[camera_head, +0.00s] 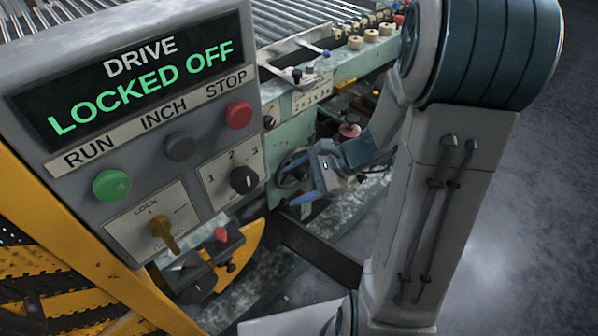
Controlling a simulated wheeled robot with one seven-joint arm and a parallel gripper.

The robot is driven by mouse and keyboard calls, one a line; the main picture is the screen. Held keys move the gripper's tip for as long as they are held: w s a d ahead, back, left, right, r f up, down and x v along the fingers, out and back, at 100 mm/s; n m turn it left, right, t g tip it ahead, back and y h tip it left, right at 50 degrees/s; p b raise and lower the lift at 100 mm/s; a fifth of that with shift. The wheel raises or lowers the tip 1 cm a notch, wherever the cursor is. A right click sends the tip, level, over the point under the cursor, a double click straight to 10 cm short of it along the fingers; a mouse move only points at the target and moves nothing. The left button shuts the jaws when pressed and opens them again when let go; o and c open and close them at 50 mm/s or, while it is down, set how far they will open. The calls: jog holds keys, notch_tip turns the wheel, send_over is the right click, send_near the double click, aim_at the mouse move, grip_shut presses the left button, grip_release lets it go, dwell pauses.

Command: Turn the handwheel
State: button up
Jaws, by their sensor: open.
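A dark handwheel (293,170) sits on the side of the green machine frame, just right of the control panel. Only part of its rim shows; my gripper covers some of it. My gripper (303,181) has blue fingers spread apart, one above the other, and reaches left to the wheel. The fingers are open at the wheel's right side. I cannot tell whether they touch the rim or whether part of the rim lies between them.
A grey control panel (70,62) reading "DRIVE LOCKED OFF" fills the left, with buttons, a selector and a key. A roller conveyor (300,18) runs behind. A yellow frame (45,215) stands lower left. A dark beam (318,252) crosses below the wheel. Floor at right is clear.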

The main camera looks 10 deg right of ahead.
jog(key=w+d+f+m+t+b, duration=0.2)
jog(key=w+d+f+m+t, duration=0.25)
jog(key=f+m, duration=0.25)
jog(key=m+t+h+b, duration=0.2)
jog(key=m+t+b, duration=0.15)
jog(key=m, duration=0.45)
send_near(306, 176)
jog(key=shift+t+h, duration=0.3)
jog(key=shift+t, duration=0.1)
jog(key=x, duration=1.1)
jog(key=shift+s+a+f, duration=0.1)
jog(key=shift+a+f, duration=0.1)
jog(key=shift+a, duration=0.3)
